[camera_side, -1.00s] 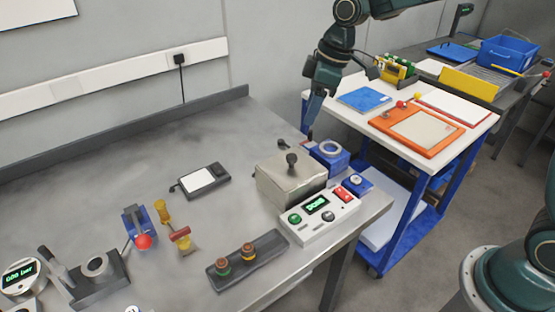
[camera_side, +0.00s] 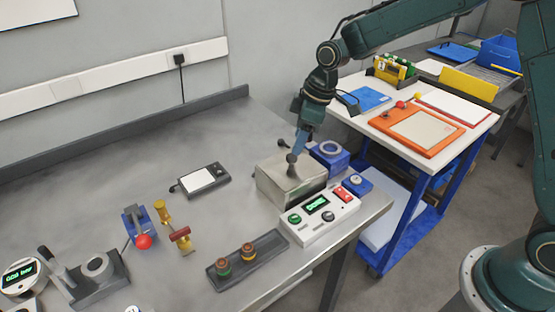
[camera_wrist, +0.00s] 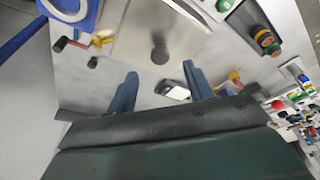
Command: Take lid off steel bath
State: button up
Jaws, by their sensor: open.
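The steel bath (camera_side: 283,193) stands on the grey bench near its right end, behind a white control unit. Its flat lid (camera_side: 305,173) lies on top, with a dark knob (camera_side: 292,159) at the middle. My gripper (camera_side: 297,150) is just above the knob in the side view, pointing down. In the wrist view the lid (camera_wrist: 135,35) and knob (camera_wrist: 159,52) show ahead, between the lines of the two blue fingers of my gripper (camera_wrist: 160,85). The fingers are apart and nothing is between them. Whether they touch the knob cannot be told from the side.
The white control unit (camera_side: 320,215) with a green display sits in front of the bath. A blue block with a ring (camera_side: 330,154) stands close behind it. A dark tray (camera_side: 247,260) holds two small knobs. The bench left of the bath is fairly clear.

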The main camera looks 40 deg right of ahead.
aim_at(292, 156)
jog(key=shift+x, duration=2.6)
grip_shut()
